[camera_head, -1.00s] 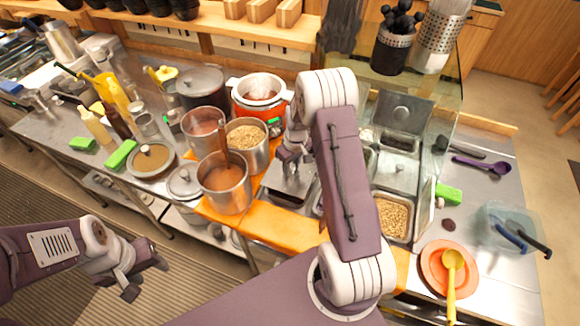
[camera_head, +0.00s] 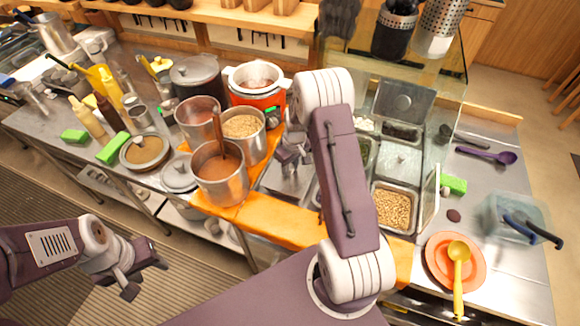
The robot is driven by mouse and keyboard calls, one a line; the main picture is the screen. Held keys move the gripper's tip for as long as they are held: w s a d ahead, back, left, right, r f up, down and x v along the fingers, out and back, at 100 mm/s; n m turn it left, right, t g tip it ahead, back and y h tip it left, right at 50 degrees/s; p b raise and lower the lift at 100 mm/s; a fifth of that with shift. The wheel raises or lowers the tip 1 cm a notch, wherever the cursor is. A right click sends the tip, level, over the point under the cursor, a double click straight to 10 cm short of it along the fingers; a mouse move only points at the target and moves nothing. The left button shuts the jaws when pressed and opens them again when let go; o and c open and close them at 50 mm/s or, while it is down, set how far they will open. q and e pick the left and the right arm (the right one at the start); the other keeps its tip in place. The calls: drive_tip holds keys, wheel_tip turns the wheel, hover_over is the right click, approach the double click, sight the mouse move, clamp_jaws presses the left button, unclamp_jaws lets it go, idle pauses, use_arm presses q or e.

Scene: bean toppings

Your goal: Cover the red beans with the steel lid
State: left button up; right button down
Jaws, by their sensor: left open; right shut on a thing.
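My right gripper (camera_head: 290,163) reaches down over the left part of the topping bins, beyond the orange board. It is shut on what looks like the steel lid (camera_head: 284,181), a flat grey metal piece partly hidden beneath the gripper. The contact itself is too small to make out clearly. I cannot pick out the red beans with certainty; my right arm hides part of the bins. My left gripper (camera_head: 143,277) is open and empty at the lower left, above the floor and away from the counter.
Steel pots, one with brown liquid (camera_head: 220,174), stand left of my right gripper, with an orange cooker (camera_head: 257,84) behind. A grain bin (camera_head: 393,207), an orange plate (camera_head: 438,270) with a yellow ladle (camera_head: 458,275) and a clear container (camera_head: 515,220) lie right.

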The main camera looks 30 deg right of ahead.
drive_tip(key=shift+f, duration=0.3)
idle(0.5)
drive_tip(key=c, duration=1)
unclamp_jaws()
drive_tip(key=r, duration=0.3)
drive_tip(key=r+b, duration=0.1)
drive_tip(key=r, duration=0.2)
drive_tip(key=s+r, duration=0.1)
drive_tip(key=r, duration=0.2)
drive_tip(key=shift+d, duration=0.1)
